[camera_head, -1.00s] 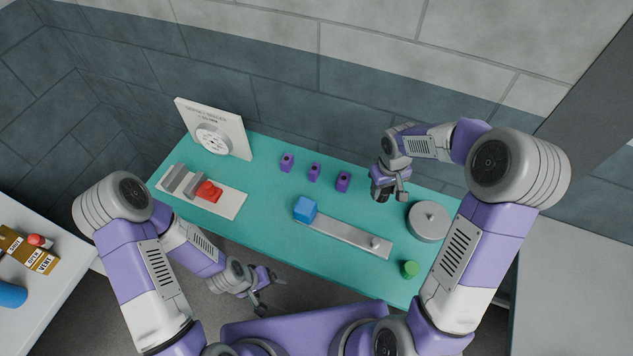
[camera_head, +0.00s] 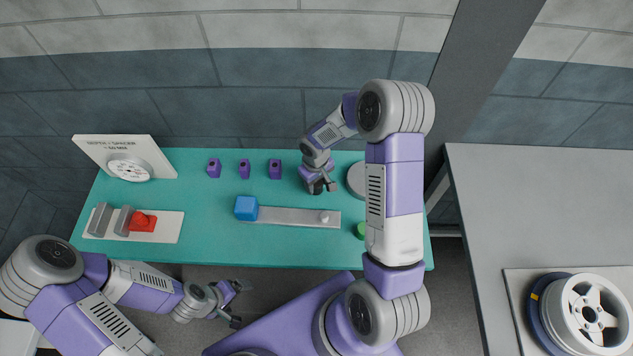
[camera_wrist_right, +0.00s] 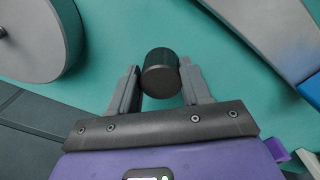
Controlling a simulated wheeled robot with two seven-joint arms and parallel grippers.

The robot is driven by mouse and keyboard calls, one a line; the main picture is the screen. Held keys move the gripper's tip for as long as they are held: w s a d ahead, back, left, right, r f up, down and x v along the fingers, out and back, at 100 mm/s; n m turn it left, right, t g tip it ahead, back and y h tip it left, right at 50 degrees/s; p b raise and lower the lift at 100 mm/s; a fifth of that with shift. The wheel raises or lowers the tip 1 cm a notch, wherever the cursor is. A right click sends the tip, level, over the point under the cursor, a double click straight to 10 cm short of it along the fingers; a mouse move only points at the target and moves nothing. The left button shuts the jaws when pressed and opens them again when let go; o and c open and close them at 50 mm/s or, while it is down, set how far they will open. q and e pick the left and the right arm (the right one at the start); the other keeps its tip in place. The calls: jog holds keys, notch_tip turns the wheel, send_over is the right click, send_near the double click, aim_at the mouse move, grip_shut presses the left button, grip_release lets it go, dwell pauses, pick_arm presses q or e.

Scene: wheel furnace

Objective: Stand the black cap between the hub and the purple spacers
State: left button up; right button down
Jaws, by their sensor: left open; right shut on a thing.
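A black cap (camera_wrist_right: 160,78) sits between the two fingers of my right gripper (camera_wrist_right: 161,88), which is shut on it. In the head view my right gripper (camera_head: 318,187) is over the turquoise table, between the grey round hub (camera_head: 355,181) and the purple spacers. Whether the cap touches the table is unclear. The hub is partly hidden by my right arm; part of it also shows in the wrist view (camera_wrist_right: 35,40). Three purple spacers (camera_head: 214,168) (camera_head: 244,169) (camera_head: 275,169) stand in a row at the back. My left gripper (camera_head: 243,303) is open and empty, off the table's front edge.
A blue block (camera_head: 246,208) sits at the left end of a grey bar (camera_head: 295,217) in front of the spacers. A green cylinder (camera_head: 360,230) is partly hidden by my right arm. A board (camera_head: 168,227) with a red part lies left. A wheel (camera_head: 592,314) lies on the right-hand table.

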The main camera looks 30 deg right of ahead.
jog(key=shift+f, duration=0.15)
jog(key=c, duration=0.5)
grip_release()
jog(key=shift+r, duration=0.35)
notch_tip(320, 180, up, 12)
jog(key=p, duration=0.2)
jog(key=shift+a, duration=0.1)
